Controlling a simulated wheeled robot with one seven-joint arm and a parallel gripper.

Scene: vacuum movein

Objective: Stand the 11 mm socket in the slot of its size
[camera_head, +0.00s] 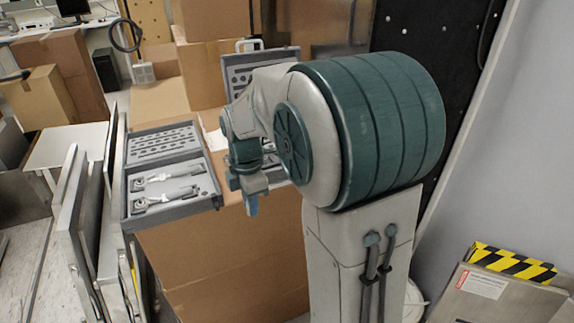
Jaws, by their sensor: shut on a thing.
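My gripper (252,198) points down at the front edge of the cardboard box top, right of the open grey tool case. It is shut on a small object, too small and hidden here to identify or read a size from. The grey tool case (173,211) lies open, with two ratchet-like tools (167,188) in its near tray. Its far half (163,143) has rows of dark holes. A second grey case (236,77) stands open behind my arm, with dark round openings in its raised panel. My arm hides most of its lower part. No slot size is readable.
The cases rest on a large cardboard box (232,258). More cardboard boxes (208,65) are stacked behind. Flat panels (88,215) lean close on the left. A light wall stands at right, with a box with black-and-yellow striping (512,262) below it.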

